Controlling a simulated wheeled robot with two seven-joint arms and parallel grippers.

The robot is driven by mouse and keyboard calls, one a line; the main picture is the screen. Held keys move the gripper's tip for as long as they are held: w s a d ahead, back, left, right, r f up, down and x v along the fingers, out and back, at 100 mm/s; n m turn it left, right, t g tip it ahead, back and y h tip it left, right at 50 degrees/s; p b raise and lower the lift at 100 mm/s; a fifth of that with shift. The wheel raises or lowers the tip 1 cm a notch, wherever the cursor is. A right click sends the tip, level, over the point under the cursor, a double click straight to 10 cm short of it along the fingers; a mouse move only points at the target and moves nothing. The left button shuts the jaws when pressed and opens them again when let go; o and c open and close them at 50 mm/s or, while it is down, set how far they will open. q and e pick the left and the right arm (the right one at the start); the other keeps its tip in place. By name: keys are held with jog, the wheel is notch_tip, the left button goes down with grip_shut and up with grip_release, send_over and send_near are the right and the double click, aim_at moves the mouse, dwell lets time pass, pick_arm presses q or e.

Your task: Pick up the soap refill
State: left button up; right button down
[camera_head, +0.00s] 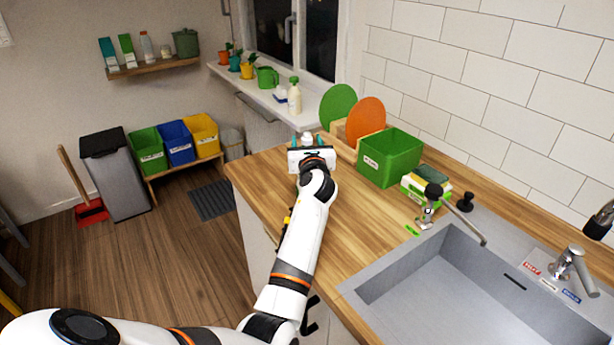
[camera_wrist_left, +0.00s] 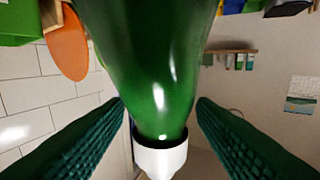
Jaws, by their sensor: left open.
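The soap refill, a glossy green bottle with a white cap, fills the middle of the left wrist view (camera_wrist_left: 155,60). Its cap (camera_wrist_left: 160,158) points to the bottom of that picture. In the head view, a white cap (camera_head: 315,136) shows just beyond my left gripper (camera_head: 307,142), at the far left end of the wooden counter; the gripper hides most of the bottle. My left gripper is open, with one dark green ribbed finger on each side of the bottle in the wrist view (camera_wrist_left: 160,115). Whether either finger touches it is unclear. My right gripper is out of view.
A green box (camera_head: 390,157), an orange disc (camera_head: 365,120) and a green disc (camera_head: 338,106) stand right of the gripper. A sponge pack (camera_head: 425,188) and the sink (camera_head: 450,285) are nearer. The windowsill (camera_head: 250,85) holds pots and a pump bottle (camera_head: 294,97).

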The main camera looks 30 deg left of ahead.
pick_arm(q)
grip_shut()
jog(key=shift+r, duration=0.15)
dwell(0.4)
